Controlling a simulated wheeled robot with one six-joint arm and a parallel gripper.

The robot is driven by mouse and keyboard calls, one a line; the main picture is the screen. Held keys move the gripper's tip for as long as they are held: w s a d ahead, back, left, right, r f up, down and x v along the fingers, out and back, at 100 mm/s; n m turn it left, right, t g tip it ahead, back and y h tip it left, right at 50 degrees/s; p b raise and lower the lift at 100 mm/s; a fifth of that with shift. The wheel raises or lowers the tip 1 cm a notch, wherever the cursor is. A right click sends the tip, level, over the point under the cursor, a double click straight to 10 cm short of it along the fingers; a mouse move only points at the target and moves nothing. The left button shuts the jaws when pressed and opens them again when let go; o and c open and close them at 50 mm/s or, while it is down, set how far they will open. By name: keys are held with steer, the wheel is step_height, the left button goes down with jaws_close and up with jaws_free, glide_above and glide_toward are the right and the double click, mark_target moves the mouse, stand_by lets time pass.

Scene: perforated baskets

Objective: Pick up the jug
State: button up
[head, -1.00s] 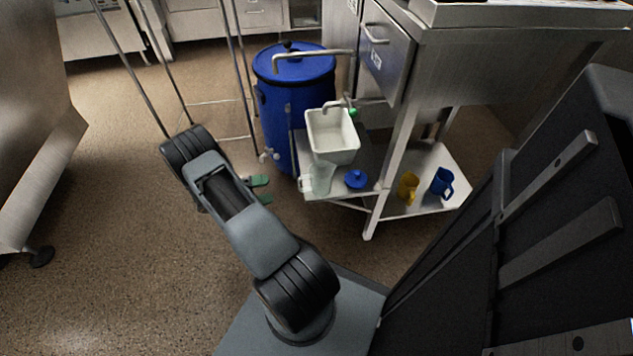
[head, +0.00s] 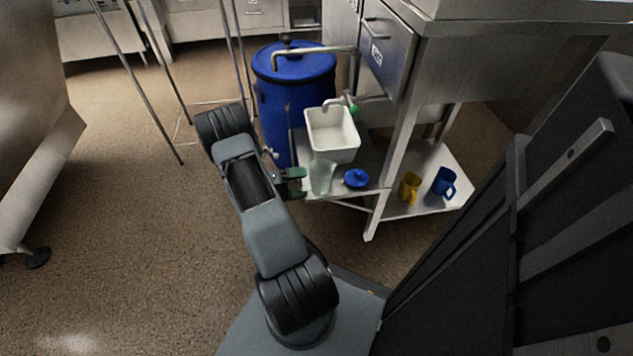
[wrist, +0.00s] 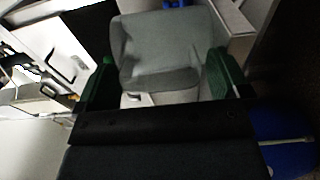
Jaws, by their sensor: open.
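The jug (head: 322,178) is pale and translucent. It stands upright at the left front of the small steel shelf, in front of a white basin. My gripper (head: 296,182), with green fingertips, is open at the jug's left side, level with its body. In the wrist view the jug (wrist: 160,50) fills the space ahead, between the two green fingers of my gripper (wrist: 160,82). The fingers lie to either side of it; I cannot tell whether either touches it. The handle side is mostly hidden by my gripper in the head view.
The white basin (head: 332,132) stands close behind the jug. A blue barrel (head: 272,105) is behind. Yellow (head: 409,186) and blue (head: 444,182) mugs are on a shelf to the right.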

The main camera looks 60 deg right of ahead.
steer(key=shift+s+d, duration=0.15)
steer(key=shift+c, duration=0.3)
steer(key=c, duration=0.6)
steer(key=shift+c, duration=0.2)
